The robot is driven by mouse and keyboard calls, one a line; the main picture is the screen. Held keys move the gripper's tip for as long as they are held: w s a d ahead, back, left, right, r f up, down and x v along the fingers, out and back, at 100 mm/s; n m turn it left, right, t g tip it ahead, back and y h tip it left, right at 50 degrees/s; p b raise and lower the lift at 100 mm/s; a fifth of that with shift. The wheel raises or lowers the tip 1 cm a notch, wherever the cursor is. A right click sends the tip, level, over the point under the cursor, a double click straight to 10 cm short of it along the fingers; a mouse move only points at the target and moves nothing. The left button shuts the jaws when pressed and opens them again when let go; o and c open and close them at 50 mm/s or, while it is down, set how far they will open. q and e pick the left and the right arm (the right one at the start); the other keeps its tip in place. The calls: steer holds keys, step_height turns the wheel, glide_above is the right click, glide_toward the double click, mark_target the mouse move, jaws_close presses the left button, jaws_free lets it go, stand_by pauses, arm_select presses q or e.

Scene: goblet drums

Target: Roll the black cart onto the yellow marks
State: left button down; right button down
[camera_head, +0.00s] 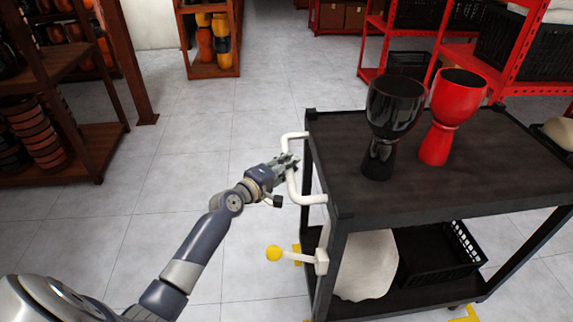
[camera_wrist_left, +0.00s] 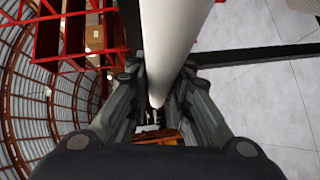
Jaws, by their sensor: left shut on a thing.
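The black cart (camera_head: 335,205) stands at the right in the head view, with a dark top and a lower shelf. A white handle (camera_head: 310,198) is fixed to its left end. My left gripper (camera_head: 290,162) is shut on this handle; in the left wrist view the white bar (camera_wrist_left: 172,40) runs between the fingers (camera_wrist_left: 160,110). My right gripper is not in view.
A black goblet drum (camera_head: 392,115) and a red one (camera_head: 446,120) stand upright on the cart top. A black basket (camera_head: 440,258) and a pale sack (camera_head: 368,268) are on the lower shelf. A yellow-knobbed lever (camera_head: 275,253) sticks out left. Brown shelves (camera_head: 60,70) and red racks (camera_head: 375,50) surround clear tiled floor.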

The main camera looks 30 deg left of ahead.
arm_select(q)
steer(key=shift+s+a+f, duration=0.1)
steer(key=shift+s+a, duration=0.1)
steer(key=shift+a, duration=0.1)
steer(key=c, duration=1.4)
jaws_free()
steer(key=shift+c, duration=0.2)
steer(key=v, duration=1.2)
